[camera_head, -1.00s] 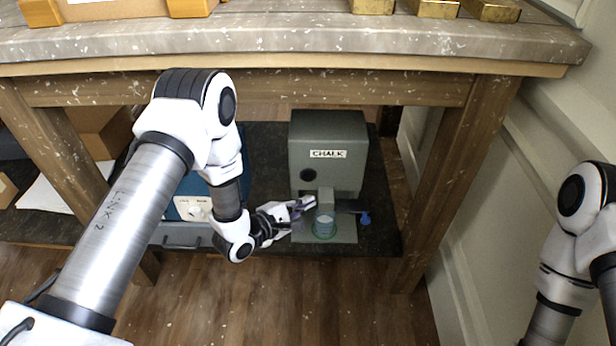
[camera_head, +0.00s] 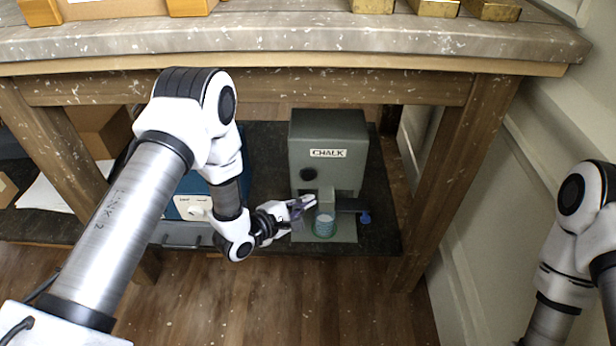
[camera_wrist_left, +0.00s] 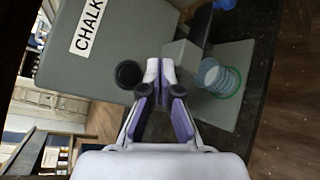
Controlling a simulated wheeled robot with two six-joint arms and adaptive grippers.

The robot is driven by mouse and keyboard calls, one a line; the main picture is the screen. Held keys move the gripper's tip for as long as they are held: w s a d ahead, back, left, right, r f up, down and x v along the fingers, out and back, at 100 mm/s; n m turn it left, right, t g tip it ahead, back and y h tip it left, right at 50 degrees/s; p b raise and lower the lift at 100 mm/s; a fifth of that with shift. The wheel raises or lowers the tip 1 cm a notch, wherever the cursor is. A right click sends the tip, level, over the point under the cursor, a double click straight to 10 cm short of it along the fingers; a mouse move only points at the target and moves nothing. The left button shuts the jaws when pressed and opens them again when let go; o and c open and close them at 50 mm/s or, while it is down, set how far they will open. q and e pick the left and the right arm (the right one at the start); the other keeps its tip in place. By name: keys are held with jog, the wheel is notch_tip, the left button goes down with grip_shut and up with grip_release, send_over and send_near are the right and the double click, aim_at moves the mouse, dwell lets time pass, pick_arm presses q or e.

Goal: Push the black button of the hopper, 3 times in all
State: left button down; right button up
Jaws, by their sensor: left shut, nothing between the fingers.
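The grey hopper (camera_head: 327,140) labelled CHALK stands on the dark lower shelf. Its round black button (camera_head: 308,174) is on the front face, left of the spout (camera_head: 326,197); it also shows in the left wrist view (camera_wrist_left: 129,74). A ribbed cup (camera_head: 324,225) with a green base ring stands under the spout. My left gripper (camera_head: 312,201) is shut and empty, in front of the hopper and below the button. In the left wrist view its fingertips (camera_wrist_left: 160,68) are beside the button, with a gap in the picture. My right gripper is out of view.
A blue box with a knob (camera_head: 195,208) stands left of the hopper, partly behind my left arm. A blue-tipped dark lever (camera_head: 364,217) sticks out right of the spout. The table top (camera_head: 300,40) overhangs the shelf, and a wooden leg (camera_head: 440,185) stands at right.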

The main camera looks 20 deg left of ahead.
aim_at(308, 176)
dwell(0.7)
pick_arm(q)
jog(key=s+b, duration=0.1)
jog(key=b, duration=0.3)
jog(key=s+d+y+b, duration=0.1)
jog(key=b, duration=0.4)
jog(key=s+n+t+b, duration=0.1)
jog(key=b, duration=0.3)
jog(key=shift+s+d+y, duration=0.2)
jog(key=shift+s+y, duration=0.1)
jog(key=shift+y, duration=0.1)
jog(key=shift+w, duration=0.1)
jog(key=w+a, duration=0.2)
jog(key=w, duration=0.6)
jog(key=shift+w+a, duration=0.15)
jog(key=shift+a, duration=0.05)
dwell(0.4)
